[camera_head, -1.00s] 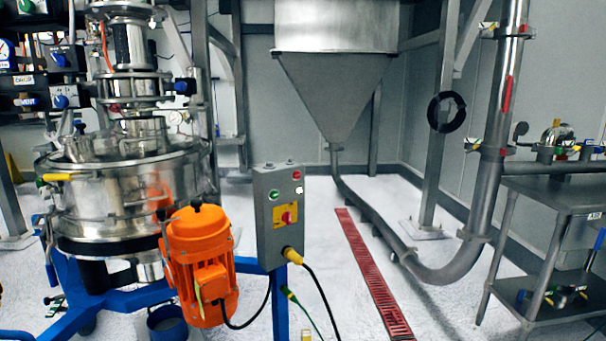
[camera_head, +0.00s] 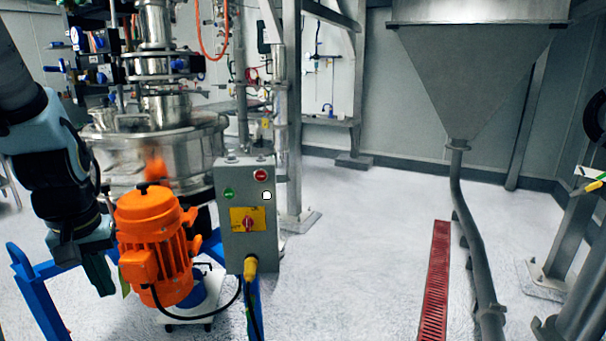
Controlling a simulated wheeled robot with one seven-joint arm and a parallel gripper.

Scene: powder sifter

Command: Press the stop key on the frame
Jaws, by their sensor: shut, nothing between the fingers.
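A grey control box (camera_head: 246,250) stands on a blue post, right of the orange motor. Its front carries a red button (camera_head: 261,175) at the upper right, apparently the stop key. A green button (camera_head: 228,194) is at the upper left, and a red rotary switch (camera_head: 248,223) on a yellow plate lies below. My gripper (camera_head: 100,278) hangs at the left, pointing down, shut and empty. It is left of the orange motor and well apart from the box. Its fingertips are dark and small in the picture.
The orange motor (camera_head: 153,235) sits between my gripper and the box. A steel sifter vessel (camera_head: 165,150) stands behind it. Blue frame bars (camera_head: 40,300) and a black cable (camera_head: 205,315) are low. The floor right of the box is open up to a red drain grate (camera_head: 435,290).

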